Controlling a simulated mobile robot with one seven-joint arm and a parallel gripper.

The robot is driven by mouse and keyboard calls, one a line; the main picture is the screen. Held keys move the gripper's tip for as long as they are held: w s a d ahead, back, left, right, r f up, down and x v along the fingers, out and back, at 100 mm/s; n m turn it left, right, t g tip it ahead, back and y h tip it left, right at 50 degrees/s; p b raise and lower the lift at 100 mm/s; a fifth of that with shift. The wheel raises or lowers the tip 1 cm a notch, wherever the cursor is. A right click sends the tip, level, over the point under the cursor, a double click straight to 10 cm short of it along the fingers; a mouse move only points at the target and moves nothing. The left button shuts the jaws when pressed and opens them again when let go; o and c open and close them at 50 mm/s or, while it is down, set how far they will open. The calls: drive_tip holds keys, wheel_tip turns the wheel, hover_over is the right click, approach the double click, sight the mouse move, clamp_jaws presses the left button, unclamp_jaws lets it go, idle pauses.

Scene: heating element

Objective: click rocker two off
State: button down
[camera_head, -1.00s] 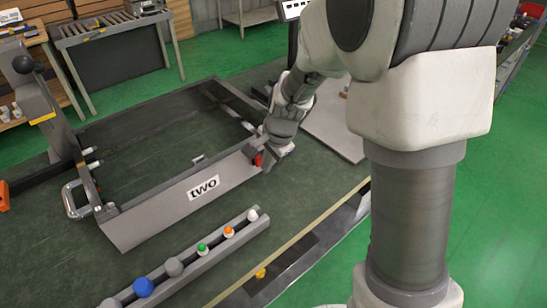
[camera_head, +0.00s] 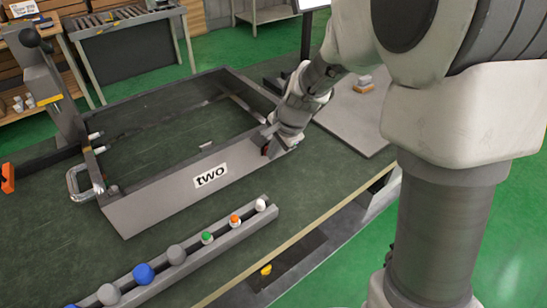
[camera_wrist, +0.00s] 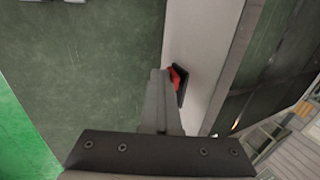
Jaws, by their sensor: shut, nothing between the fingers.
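The grey frame labelled "two" (camera_head: 211,176) lies on the dark green table. Its rocker is a small red switch in a black surround near the right end of the front face. In the wrist view the red rocker (camera_wrist: 175,78) shows just right of my fingertips. My gripper (camera_wrist: 158,80) is shut and empty, with its tips right beside or against the rocker; I cannot tell whether they touch. In the head view my gripper (camera_head: 270,132) is at the frame's right end and mostly hides the rocker. The rocker's position, on or off, cannot be read.
A rail with coloured knobs (camera_head: 173,254) runs along the table in front of the frame. A grey plate (camera_head: 355,118) lies to the right.

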drive_tip(key=shift+f, duration=0.3)
idle(0.4)
